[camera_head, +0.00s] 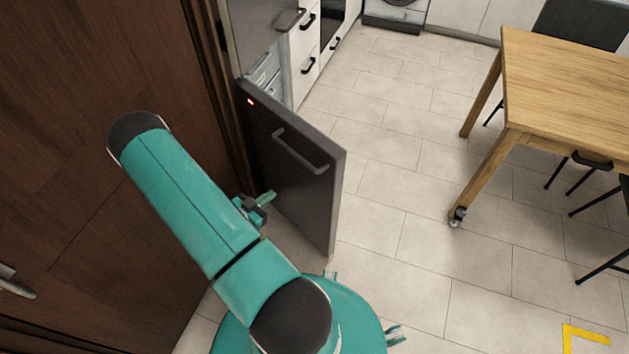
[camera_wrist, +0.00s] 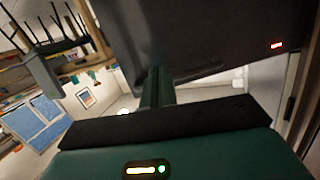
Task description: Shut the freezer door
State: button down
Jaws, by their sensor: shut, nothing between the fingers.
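The freezer door (camera_head: 290,165) is a dark grey panel with a bar handle (camera_head: 300,150) and a small red display. It stands open, swung out from the cabinet, and pale freezer drawers (camera_head: 266,72) show behind it. My gripper (camera_head: 266,198) is shut and empty, close to the lower left part of the door's outer face. In the wrist view the shut fingers (camera_wrist: 157,88) point at the dark door (camera_wrist: 205,35), which fills the upper middle. I cannot tell whether the fingertips touch it.
The upper fridge door (camera_head: 262,30) is above the freezer door. A brown wooden door (camera_head: 90,190) stands at the left. A wooden table (camera_head: 570,85) with dark chairs is at the right. The tiled floor (camera_head: 400,190) between is clear.

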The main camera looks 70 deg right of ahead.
aim_at(323, 176)
jog(key=s+a+f+g+h, duration=0.1)
jog(key=s+g, duration=0.1)
jog(key=s, duration=0.4)
jog(key=x, duration=1.3)
jog(key=shift+s+d, duration=0.2)
jog(key=shift+d, duration=0.1)
